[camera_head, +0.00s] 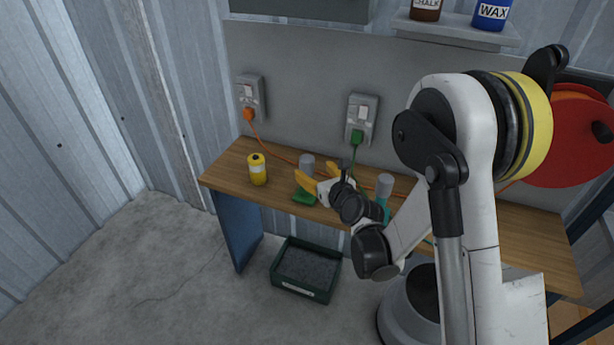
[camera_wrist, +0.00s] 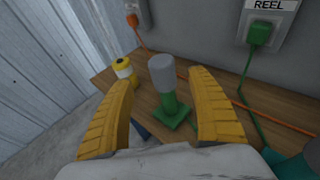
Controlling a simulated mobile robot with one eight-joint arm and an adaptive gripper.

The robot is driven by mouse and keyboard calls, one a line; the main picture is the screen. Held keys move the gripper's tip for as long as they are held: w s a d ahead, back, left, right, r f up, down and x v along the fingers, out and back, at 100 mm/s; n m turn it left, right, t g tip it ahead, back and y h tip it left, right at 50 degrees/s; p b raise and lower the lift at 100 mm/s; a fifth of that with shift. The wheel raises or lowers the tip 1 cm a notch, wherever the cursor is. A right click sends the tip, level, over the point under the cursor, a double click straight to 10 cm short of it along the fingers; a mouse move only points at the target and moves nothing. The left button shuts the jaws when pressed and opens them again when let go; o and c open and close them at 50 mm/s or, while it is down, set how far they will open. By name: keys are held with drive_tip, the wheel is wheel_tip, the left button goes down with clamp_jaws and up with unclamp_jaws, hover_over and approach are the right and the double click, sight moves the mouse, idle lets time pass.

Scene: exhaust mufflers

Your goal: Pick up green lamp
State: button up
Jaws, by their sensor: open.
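The green lamp (camera_wrist: 171,104) has a square green base, a green stem and a grey cylindrical head. It stands upright on the wooden workbench, and in the wrist view it lies between and beyond my two yellow fingers. In the head view its green base (camera_head: 304,196) and grey head (camera_head: 307,163) show, with my gripper partly covering the middle. My gripper (camera_head: 318,180) is open and empty, close to the lamp. In the wrist view my gripper (camera_wrist: 163,108) has its fingers spread to both sides of the lamp.
A yellow canister (camera_head: 258,169) stands left of the lamp. A teal lamp-like item with a grey top (camera_head: 385,185) stands to the right. Orange and green cables run across the workbench (camera_head: 225,171) from wall sockets. A dark crate (camera_head: 285,286) sits on the floor below.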

sight(309, 162)
drive_tip(key=shift+x, duration=0.85)
drive_tip(key=b+x, duration=0.1)
drive_tip(key=x, duration=0.1)
drive_tip(key=r+b+x, duration=0.1)
drive_tip(key=x, duration=0.2)
drive_tip(key=shift+w, duration=0.35)
drive_tip(key=shift+d+r, duration=0.1)
clamp_jaws()
